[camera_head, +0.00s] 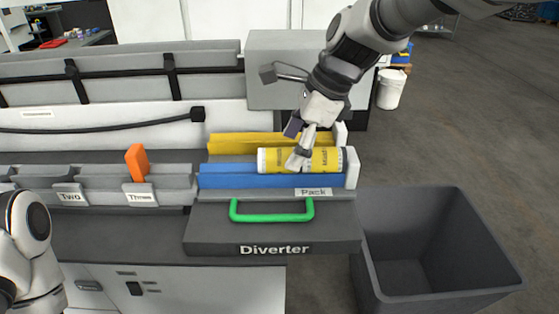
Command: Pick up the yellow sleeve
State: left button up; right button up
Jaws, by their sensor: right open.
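The yellow sleeve (325,160) is a yellow cylinder with white ends and dark print. It lies on its side at the blue rail (228,178) above the "Pack" label, near the rail's right end. My right gripper (298,145) comes down from the upper right and is open at the sleeve. One light finger crosses in front of the sleeve's middle and hides part of it. I cannot tell whether the fingers touch it. Part of my left arm shows at the lower left edge, but its gripper is out of view.
A yellow rail (230,140) runs behind the blue one. A green handle (272,217) is on the dark "Diverter" front (215,238). An orange flap (135,163) stands above the "Three" label. A grey open bin (440,300) stands at the right.

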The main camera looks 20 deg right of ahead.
aim_at(289, 151)
jog(key=x, duration=0.2)
jog(key=shift+a+f, duration=0.2)
jog(key=shift+f, duration=0.2)
jog(key=shift+w+a+f, duration=0.15)
jog(key=shift+w+f, duration=0.15)
jog(key=shift+w, duration=0.15)
jog(key=shift+s+r, duration=0.1)
jog(key=shift+s, duration=0.15)
jog(key=c, duration=1.2)
grip_shut()
